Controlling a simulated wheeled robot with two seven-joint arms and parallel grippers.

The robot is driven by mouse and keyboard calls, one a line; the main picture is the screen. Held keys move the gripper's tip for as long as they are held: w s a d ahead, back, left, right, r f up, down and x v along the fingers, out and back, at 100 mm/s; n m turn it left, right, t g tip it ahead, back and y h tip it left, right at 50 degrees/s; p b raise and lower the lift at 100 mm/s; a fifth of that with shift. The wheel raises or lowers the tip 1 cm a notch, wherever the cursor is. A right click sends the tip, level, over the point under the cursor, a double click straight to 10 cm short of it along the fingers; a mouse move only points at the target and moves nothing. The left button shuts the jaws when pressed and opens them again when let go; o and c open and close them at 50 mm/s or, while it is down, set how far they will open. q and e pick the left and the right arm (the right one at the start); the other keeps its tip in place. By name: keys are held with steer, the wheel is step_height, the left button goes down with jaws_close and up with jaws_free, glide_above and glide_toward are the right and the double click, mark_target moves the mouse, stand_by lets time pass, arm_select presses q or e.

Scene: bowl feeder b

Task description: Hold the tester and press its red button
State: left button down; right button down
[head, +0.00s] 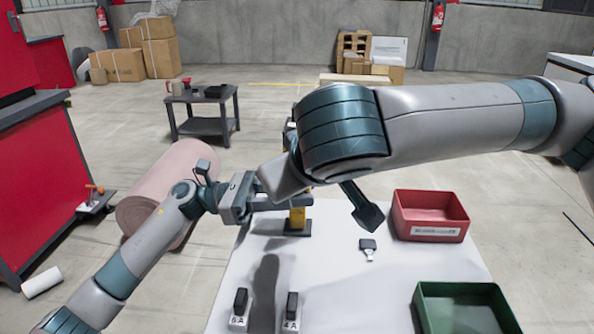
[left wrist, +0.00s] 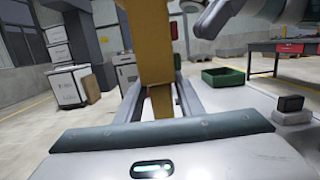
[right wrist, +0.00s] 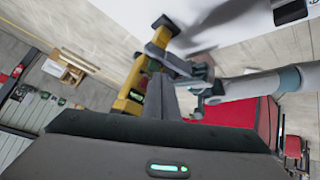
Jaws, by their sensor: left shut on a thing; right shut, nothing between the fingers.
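The tester is a yellow upright body (head: 297,218) on a dark base on the white table, partly hidden behind my right arm in the head view. In the left wrist view, the tester (left wrist: 155,50) stands between the fingers of my left gripper (left wrist: 159,95), which is shut on it.
A red bin (head: 430,217) and a green bin (head: 465,307) are on the right of the table (head: 345,290). Two small black-topped blocks, labelled 6A (head: 239,308) and 4A (head: 291,310), stand at the front. Another small block (head: 367,248) lies near the red bin.

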arm_select(q)
steer(key=shift+f, duration=0.15)
arm_select(e)
steer(key=shift+s, duration=2.4)
arm_select(q)
steer(key=c, duration=1.1)
jaws_free()
arm_select(e)
steer(key=shift+w, duration=0.1)
arm_select(q)
steer(key=shift+a, duration=0.15)
steer(key=a, duration=0.4)
steer(key=a+f, duration=0.1)
steer(key=a, duration=0.6)
steer(key=shift+a+f, duration=0.3)
steer(key=shift+f, duration=0.05)
steer(key=shift+a, duration=0.15)
arm_select(e)
steer(key=shift+f, duration=0.15)
